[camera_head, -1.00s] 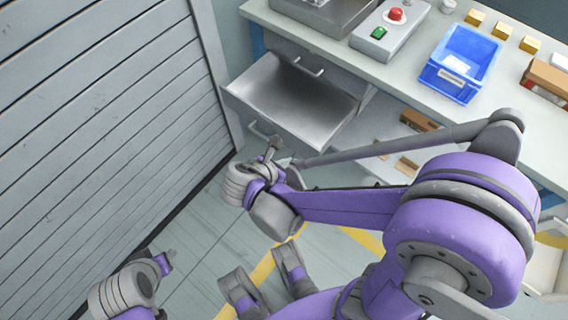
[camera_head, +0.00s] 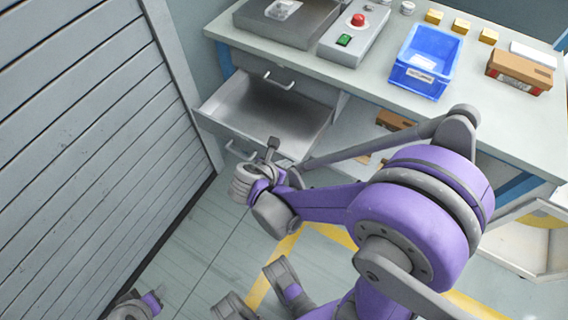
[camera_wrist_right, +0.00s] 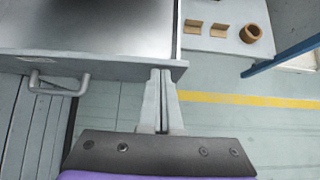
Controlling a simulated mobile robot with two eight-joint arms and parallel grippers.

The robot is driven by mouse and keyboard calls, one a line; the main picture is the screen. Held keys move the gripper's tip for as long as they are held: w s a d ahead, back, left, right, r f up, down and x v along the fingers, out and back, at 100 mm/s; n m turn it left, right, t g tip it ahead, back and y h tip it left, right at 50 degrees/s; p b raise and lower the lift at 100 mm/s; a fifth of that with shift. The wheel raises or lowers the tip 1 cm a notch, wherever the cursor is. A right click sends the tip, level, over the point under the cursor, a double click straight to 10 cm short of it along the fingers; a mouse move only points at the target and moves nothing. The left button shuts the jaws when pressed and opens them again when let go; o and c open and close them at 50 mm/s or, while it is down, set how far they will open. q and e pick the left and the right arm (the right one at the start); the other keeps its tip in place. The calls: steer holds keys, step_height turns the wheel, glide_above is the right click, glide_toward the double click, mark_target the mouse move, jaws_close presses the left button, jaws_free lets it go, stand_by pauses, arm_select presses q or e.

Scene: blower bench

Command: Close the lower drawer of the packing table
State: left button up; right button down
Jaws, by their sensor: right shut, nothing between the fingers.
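The packing table (camera_head: 330,75) has an upper drawer, shut, with a bar handle (camera_head: 279,81). The lower drawer (camera_head: 262,108) is pulled out and looks empty; it also shows in the right wrist view (camera_wrist_right: 95,25), with its bar handle (camera_wrist_right: 58,88). My right gripper (camera_head: 272,146) is shut and empty at the right part of the drawer's front. In the right wrist view its fingertips (camera_wrist_right: 161,73) overlap the front panel near its right end, right of the handle; contact cannot be told. My left gripper (camera_head: 154,297) is low at the left, away from the table, its jaws unclear.
A slatted wall (camera_head: 80,130) stands close on the left. A blue bin (camera_head: 427,62), a control box with a red button (camera_head: 357,20) and a brown carton (camera_head: 519,72) are on the tabletop. Small brown pieces (camera_wrist_right: 219,30) lie right of the drawer. Floor (camera_head: 205,245) before the drawer is clear.

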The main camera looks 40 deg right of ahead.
steer(key=w+d, duration=0.3)
steer(key=d, duration=0.4)
steer(key=w+d, duration=0.3)
steer(key=d, duration=0.5)
steer(key=w+d+b, duration=0.1)
steer(key=w+d, duration=0.2)
steer(key=d, duration=0.4)
steer(key=shift+w+d, duration=0.15)
steer(key=shift+d, duration=0.05)
arm_select(q)
steer(key=shift+a+f, duration=0.1)
steer(key=shift+f, duration=0.6)
arm_select(e)
steer(key=shift+w+d+r, duration=0.1)
steer(key=shift+d, duration=0.1)
arm_select(q)
steer(key=s+r+p, duration=0.1)
steer(key=s+a+r+p, duration=0.1)
steer(key=r, duration=0.1)
arm_select(e)
steer(key=s+a+r, duration=0.4)
steer(key=a+r, duration=0.3)
steer(key=a, duration=0.3)
steer(key=shift+s+a, duration=0.2)
steer(key=shift+a, duration=0.15)
